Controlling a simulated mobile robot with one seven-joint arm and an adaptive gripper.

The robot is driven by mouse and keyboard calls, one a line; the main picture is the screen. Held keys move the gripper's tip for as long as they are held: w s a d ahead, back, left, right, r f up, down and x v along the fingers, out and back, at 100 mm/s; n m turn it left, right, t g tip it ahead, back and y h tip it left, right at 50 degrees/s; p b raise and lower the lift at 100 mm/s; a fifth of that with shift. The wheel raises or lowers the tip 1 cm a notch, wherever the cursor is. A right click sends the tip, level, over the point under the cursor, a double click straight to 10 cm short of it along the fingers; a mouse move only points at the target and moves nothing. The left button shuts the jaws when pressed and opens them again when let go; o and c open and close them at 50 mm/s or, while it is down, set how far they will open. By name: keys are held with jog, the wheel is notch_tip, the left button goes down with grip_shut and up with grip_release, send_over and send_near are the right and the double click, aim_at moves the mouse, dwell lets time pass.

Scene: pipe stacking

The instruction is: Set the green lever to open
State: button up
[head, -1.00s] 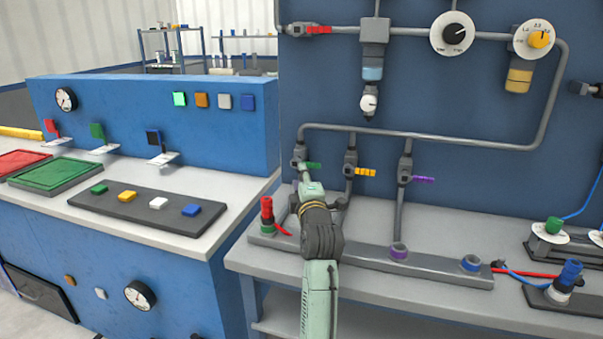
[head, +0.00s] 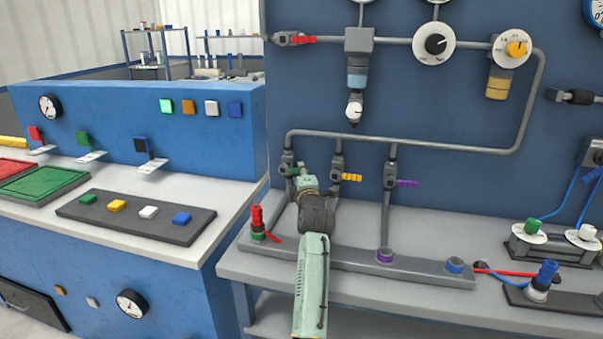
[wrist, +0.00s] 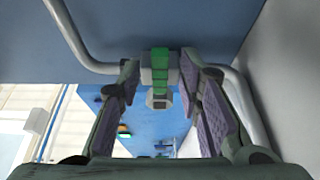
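The green lever (wrist: 160,68) sits on a grey valve at the left end of the row on the blue pipe panel. In the wrist view it lies between my two spread fingers, with gaps on both sides. In the head view only a small green part of the lever (head: 292,171) shows, the rest hidden behind my gripper (head: 303,175). My gripper is open and is right at the valve, reaching in from the front. I cannot tell the lever's exact angle from here.
A yellow lever (head: 351,178) and a purple lever (head: 407,184) are on valves to the right. A red-capped fitting (head: 257,217) stands on the rack base left of my arm. A grey pipe (wrist: 80,40) runs close beside my fingers.

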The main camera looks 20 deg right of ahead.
jog(key=shift+c, duration=0.6)
grip_shut()
dwell(0.3)
